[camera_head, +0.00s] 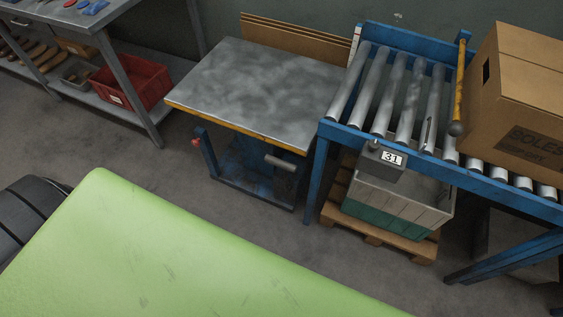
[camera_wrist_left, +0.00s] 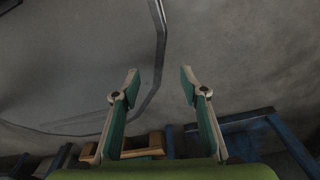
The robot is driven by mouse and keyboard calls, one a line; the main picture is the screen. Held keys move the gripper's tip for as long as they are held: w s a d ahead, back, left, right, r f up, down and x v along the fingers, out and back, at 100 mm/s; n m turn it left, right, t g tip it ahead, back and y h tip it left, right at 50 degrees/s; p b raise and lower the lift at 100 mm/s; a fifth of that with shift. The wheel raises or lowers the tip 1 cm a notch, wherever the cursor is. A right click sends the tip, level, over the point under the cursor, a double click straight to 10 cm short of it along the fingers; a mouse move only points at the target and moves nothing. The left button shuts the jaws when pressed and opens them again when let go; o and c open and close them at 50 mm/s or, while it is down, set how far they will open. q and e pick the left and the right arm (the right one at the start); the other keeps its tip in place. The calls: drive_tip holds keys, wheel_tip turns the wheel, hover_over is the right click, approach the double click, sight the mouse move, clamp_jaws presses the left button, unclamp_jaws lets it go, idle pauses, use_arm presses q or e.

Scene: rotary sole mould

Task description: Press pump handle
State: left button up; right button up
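In the head view, a lift table (camera_head: 255,85) with a worn steel top and yellow edge stands left of the roller conveyor. Under its top is a blue base (camera_head: 245,170). A grey cylindrical bar (camera_head: 280,163), possibly the pump handle, sticks out at the right of this base. A red knob (camera_head: 196,142) sits on a blue post at its left. My left gripper (camera_wrist_left: 160,88) shows only in the left wrist view; its two green-padded fingers are apart with nothing between them. My right gripper is not in view.
The blue roller conveyor (camera_head: 347,134) carries a cardboard box (camera_head: 520,85). A yellow lever (camera_head: 459,90) stands beside the box. A grey and green crate (camera_head: 395,205) sits on a pallet (camera_head: 420,250) below. A red bin (camera_head: 140,80) is on the left bench's shelf.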

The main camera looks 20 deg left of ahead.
use_arm(q)
drive_tip(key=c, duration=0.5)
drive_tip(key=w+r+t+p, duration=0.1)
drive_tip(key=w+r, duration=0.1)
drive_tip(key=w, duration=0.2)
drive_tip(key=w+a+r+p, duration=0.1)
drive_tip(key=w+r, duration=0.2)
drive_tip(key=w, duration=0.2)
drive_tip(key=w+a+r+t+p, duration=0.1)
drive_tip(key=w+r, duration=0.1)
drive_tip(key=w, duration=0.2)
drive_tip(key=shift+w+r+n+t, duration=0.25)
drive_tip(key=shift+w+n+t, duration=0.05)
drive_tip(key=shift+w, duration=0.05)
clamp_jaws()
drive_tip(key=w+d+r+n+t+p, duration=0.1)
drive_tip(key=w+r+t+p, duration=0.5)
drive_tip(key=w+r, duration=2)
wheel_tip(320, 180, up, 4)
drive_tip(key=shift+w+r+n+t, duration=0.2)
drive_tip(key=shift+w+n+t, duration=0.1)
drive_tip(key=shift+n+t, duration=0.15)
drive_tip(key=shift+d, duration=0.1)
